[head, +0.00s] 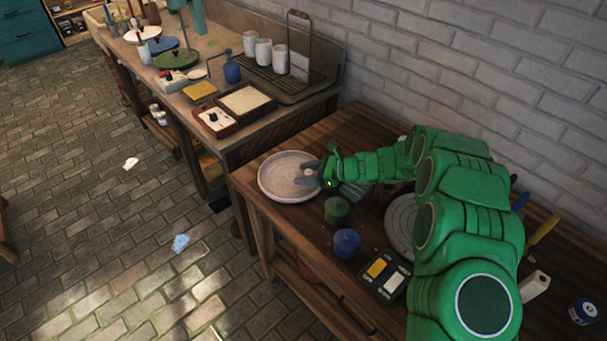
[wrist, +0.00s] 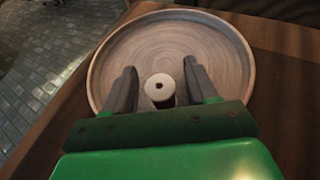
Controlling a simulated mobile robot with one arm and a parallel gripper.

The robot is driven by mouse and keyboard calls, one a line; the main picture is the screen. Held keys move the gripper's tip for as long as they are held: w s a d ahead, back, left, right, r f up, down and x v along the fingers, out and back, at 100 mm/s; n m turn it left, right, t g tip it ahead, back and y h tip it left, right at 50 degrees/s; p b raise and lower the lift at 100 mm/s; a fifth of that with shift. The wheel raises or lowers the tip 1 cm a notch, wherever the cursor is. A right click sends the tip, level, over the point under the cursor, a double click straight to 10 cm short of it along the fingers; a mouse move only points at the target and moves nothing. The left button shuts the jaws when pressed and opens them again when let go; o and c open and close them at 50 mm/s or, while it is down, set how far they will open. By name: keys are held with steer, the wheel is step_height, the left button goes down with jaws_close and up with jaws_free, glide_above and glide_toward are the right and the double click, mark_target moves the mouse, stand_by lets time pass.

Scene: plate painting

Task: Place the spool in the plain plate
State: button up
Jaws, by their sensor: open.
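The plain plate (head: 280,182) is a round, pale, rimmed plate at the left end of the near wooden table. It fills much of the wrist view (wrist: 215,50). My gripper (head: 310,177) reaches over the plate's right side. In the wrist view its two fingers (wrist: 163,90) are spread, with a gap on each side of the spool. The spool is hard to make out in the head view.
A green jar (head: 337,209), a blue jar (head: 346,243) and a dark box with yellow and white pads (head: 384,277) stand right of the plate. A grey disc (head: 402,222) lies partly behind my arm. A cluttered workbench (head: 225,140) stands beyond.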

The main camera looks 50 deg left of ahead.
steer(key=v, duration=1.1)
steer(key=shift+d+r, duration=0.1)
steer(key=shift+d+r, duration=0.2)
steer(key=shift+r, duration=0.1)
steer(key=s+d+r+n+t+h, duration=0.15)
steer(key=s+d+r+n, duration=0.25)
steer(key=d+r, duration=0.7)
steer(key=s+d+r+n+h, duration=0.35)
steer(key=d+r, duration=0.35)
steer(key=d, duration=0.8)
steer(key=s+d+r+n+t+h, duration=0.1)
steer(key=s+d+h, duration=0.1)
steer(key=s+d, duration=0.4)
steer(key=s+d+r+n+t+h, duration=0.1)
steer(key=s+d, duration=0.6)
steer(key=d, duration=0.8)
steer(key=s+d+r+n+t+h, duration=0.2)
steer(key=s+d, duration=0.5)
steer(key=d, duration=0.4)
steer(key=shift+r+h, duration=0.25)
steer(key=shift+h, duration=0.45)
